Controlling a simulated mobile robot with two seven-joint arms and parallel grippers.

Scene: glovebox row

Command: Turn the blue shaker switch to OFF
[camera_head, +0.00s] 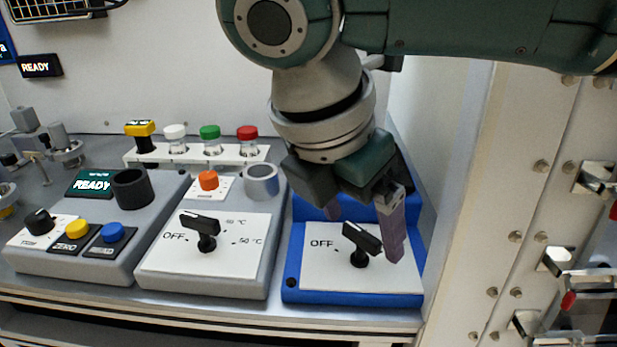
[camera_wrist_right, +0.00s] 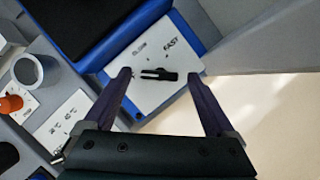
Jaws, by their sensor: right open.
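The blue shaker (camera_head: 350,299) stands at the right end of the bench, with a white face plate. Its black switch knob (camera_head: 361,241) sits right of the printed OFF label (camera_head: 321,243). Its bar slants from upper left to lower right in the head view. My right gripper (camera_head: 364,236) is open, its purple fingers at either side of the knob. In the right wrist view the knob (camera_wrist_right: 158,75) lies between the fingertips (camera_wrist_right: 160,77), with gaps visible; a white mark is on its left end. SLOW and FAST labels show there; OFF is not readable there. My left gripper is out of view.
A grey unit with a similar black knob (camera_head: 206,236) stands close left of the shaker. Further left is a grey unit with a READY display (camera_head: 92,184). Capped vials (camera_head: 210,140) stand in a rack behind. A pale wall (camera_head: 470,200) rises close at the right.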

